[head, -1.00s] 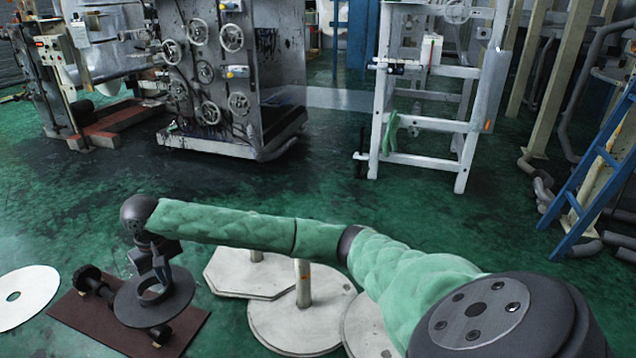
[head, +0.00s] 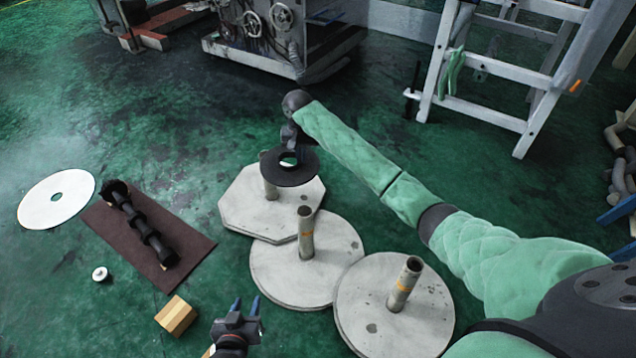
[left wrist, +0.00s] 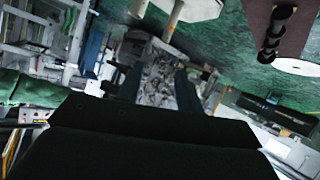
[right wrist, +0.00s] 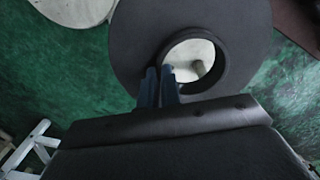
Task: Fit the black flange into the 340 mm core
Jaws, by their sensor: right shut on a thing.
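My right gripper (head: 290,140) is shut on the rim of the black flange (head: 291,176), a flat ring with a central hole. The flange hangs over the post (head: 269,188) on the octagonal grey base (head: 235,215), hiding part of that post. In the right wrist view the fingers (right wrist: 160,85) grip the ring (right wrist: 130,40); a pale post (right wrist: 199,69) shows off-centre through the hole. Two more posts, each with an orange band, stand on round bases: one in the middle (head: 306,240), one at right (head: 402,285). I cannot tell which is the 340 mm core. My left gripper (head: 245,306) is open and empty.
A brown mat (head: 192,240) holds a black ringed shaft (head: 139,226). A white disc (head: 56,210), a small white round part (head: 100,274) and a wooden block (head: 176,316) lie nearby. Machinery (head: 270,45) and a white frame (head: 490,113) stand behind; the floor between is clear.

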